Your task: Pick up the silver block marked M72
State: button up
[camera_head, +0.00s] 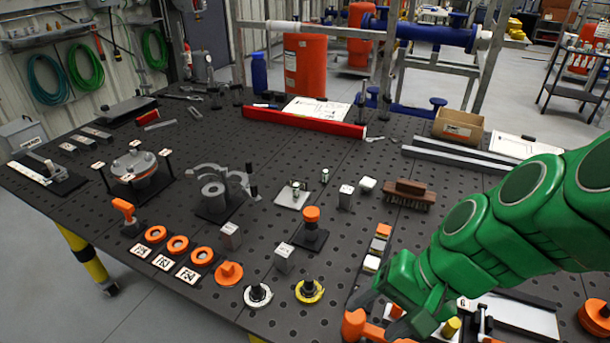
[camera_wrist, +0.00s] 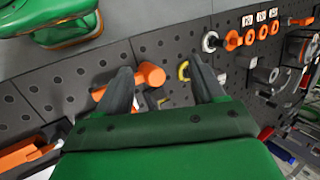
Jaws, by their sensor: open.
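Several small silver blocks stand on the perforated black table in the head view. One block (camera_head: 231,236) is beside the orange rings, one (camera_head: 284,257) is near the front middle, and one (camera_head: 345,196) is farther back, left of the brush. Their markings are too small to read, so I cannot tell which is M72. My gripper (camera_wrist: 160,72) is open, with its two dark fingers apart in the wrist view. In the head view it is low at the front right, away from these blocks. An orange mallet-like tool (camera_wrist: 150,75) shows between the fingers, not gripped.
A brown brush (camera_head: 408,194) and a cardboard box (camera_head: 458,130) are toward the right. A black fixture with an orange knob (camera_head: 311,229) stands near the blocks. A yellow-ringed part (camera_head: 309,291) and orange rings (camera_head: 177,245) lie along the front. A red bar (camera_head: 303,121) crosses the back.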

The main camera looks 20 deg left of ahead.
jog(key=w+a+r+m+y, duration=0.1)
jog(key=w+a+r+y, duration=0.1)
jog(key=a, duration=0.5)
jog(key=w+a+r+m+y, duration=0.1)
jog(key=w+a+r+y, duration=0.15)
jog(key=a, duration=0.55)
jog(key=m+t+y, duration=0.3)
jog(key=m+y, duration=0.1)
jog(key=m, duration=1.3)
send_over(225, 229)
jog(key=d, duration=0.4)
notch_tip(225, 229, down, 12)
jog(key=shift+h, duration=0.25)
jog(key=shift+w+a+f, duration=0.1)
jog(key=shift+w+f, duration=0.05)
jog(key=shift+f, duration=1.45)
jog(key=shift+w+f, duration=0.1)
jog(key=shift+f, duration=1.5)
jog(key=shift+x, duration=2.5)
jog(key=c, duration=1.2)
jog(key=shift+r, duration=0.2)
